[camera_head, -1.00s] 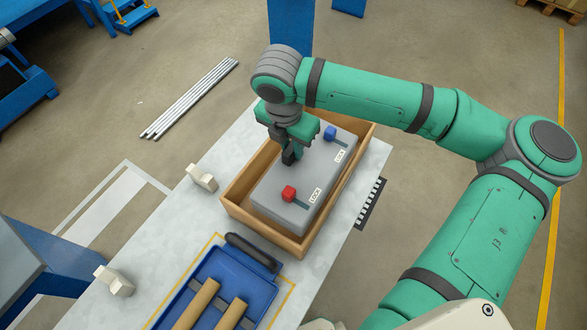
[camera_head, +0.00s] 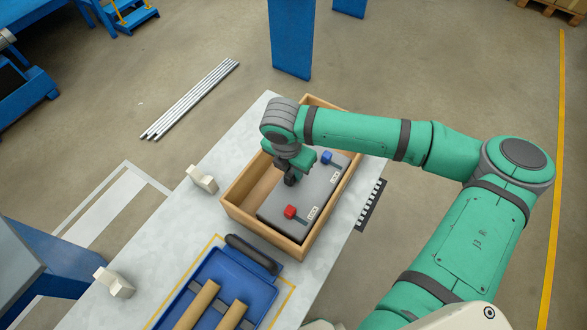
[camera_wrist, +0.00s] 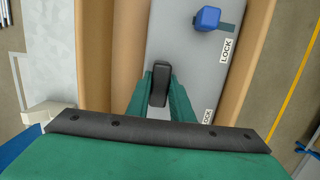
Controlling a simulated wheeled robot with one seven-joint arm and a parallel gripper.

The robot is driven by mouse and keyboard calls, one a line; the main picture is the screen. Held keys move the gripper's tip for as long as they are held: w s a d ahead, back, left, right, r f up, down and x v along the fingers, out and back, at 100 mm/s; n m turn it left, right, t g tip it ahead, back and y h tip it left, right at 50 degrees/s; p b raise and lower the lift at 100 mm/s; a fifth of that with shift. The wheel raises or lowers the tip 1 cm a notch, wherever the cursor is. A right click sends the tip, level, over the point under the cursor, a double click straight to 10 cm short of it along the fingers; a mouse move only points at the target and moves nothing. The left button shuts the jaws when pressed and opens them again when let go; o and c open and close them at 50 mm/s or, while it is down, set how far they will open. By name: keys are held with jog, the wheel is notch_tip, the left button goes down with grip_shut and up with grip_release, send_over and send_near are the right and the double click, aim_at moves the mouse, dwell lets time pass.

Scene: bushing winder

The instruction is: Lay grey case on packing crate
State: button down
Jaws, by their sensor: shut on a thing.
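The grey case (camera_head: 312,196), with a red latch, a blue latch and "LOCK" labels, is inside the wooden packing crate (camera_head: 258,230). It lies flat on the crate's right side, with bare crate floor showing along its left. I cannot tell whether it touches the floor. My gripper (camera_head: 290,179) is above the case, shut on its dark handle. In the wrist view my gripper (camera_wrist: 160,85) has its green fingers either side of the black handle, and the case (camera_wrist: 196,55) sits between the crate's walls (camera_wrist: 97,60). The red latch is hidden there.
The crate stands on a grey table (camera_head: 330,243). A blue tray (camera_head: 262,295) with tan rolls is in front of the crate. Pale blocks (camera_head: 201,179) stand at the table's left edge. A blue post (camera_head: 290,40) rises behind.

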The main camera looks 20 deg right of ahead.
jog(key=shift+a, duration=0.15)
jog(key=c, duration=1.6)
grip_release()
jog(key=shift+f, duration=0.15)
jog(key=shift+o, duration=0.2)
jog(key=shift+s, duration=0.1)
jog(key=shift+r, duration=0.2)
notch_tip(320, 180, up, 12)
jog(key=s+a, duration=0.1)
jog(key=shift+a, duration=0.2)
